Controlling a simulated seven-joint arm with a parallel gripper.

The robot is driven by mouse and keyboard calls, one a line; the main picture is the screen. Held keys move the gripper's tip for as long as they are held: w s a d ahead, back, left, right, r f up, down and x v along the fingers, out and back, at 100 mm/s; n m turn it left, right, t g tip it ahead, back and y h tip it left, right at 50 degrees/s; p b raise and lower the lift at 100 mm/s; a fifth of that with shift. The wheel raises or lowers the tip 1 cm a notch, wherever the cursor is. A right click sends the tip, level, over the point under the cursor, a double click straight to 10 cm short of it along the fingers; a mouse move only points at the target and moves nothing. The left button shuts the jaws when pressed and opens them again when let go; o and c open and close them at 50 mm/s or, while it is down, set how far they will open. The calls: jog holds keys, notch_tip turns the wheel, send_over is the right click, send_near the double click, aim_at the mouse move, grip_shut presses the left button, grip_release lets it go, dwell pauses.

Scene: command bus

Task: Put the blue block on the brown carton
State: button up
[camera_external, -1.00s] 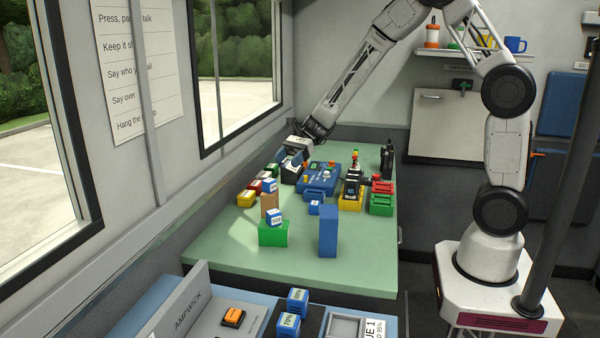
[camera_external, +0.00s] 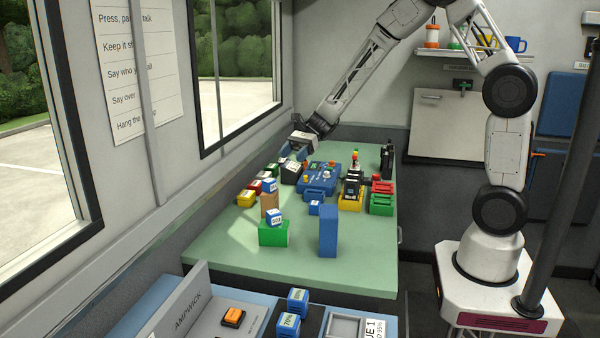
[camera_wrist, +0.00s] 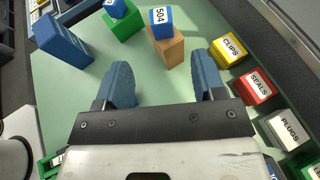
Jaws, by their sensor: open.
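A small blue block with a white label reading 504 (camera_wrist: 160,20) rests on top of the upright brown carton (camera_wrist: 171,49) in the wrist view. In the external view the blue block (camera_external: 269,185) also sits on the brown carton (camera_external: 269,206), on the left part of the green table. My gripper (camera_wrist: 164,82) is open, with nothing between its blue fingers. The block and carton stand beyond the fingertips, apart from them. In the external view my gripper (camera_external: 294,152) hangs above the far left of the table, behind the carton.
Another blue block (camera_external: 274,217) sits on a green box (camera_external: 273,235). A tall blue box (camera_external: 328,231) stands to its right. Yellow, red and white labelled boxes, such as CLIPS (camera_wrist: 228,51), line one side. A blue device (camera_external: 318,178) lies behind. The front of the table is clear.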

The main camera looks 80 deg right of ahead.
jog(key=shift+s+r, duration=0.1)
jog(key=s+a+r+n+g+h, duration=0.25)
jog(key=s+a+r+n, duration=0.35)
jog(key=s, duration=0.3)
jog(key=s+a+r+n+h, duration=0.1)
jog(key=s+r+n+h, duration=0.2)
jog(key=s, duration=0.6)
jog(key=s+a+r+n+h, duration=0.1)
jog(key=s+r+n+h, duration=0.1)
jog(key=s+n+h, duration=0.2)
jog(key=s+a+r+n+h, duration=0.1)
jog(key=s+r+n+h, duration=0.2)
jog(key=s+n, duration=0.6)
jog(key=s, duration=0.6)
jog(key=shift+s+a+r, duration=0.15)
jog(key=shift+s+r, duration=0.1)
jog(key=shift+r, duration=0.1)
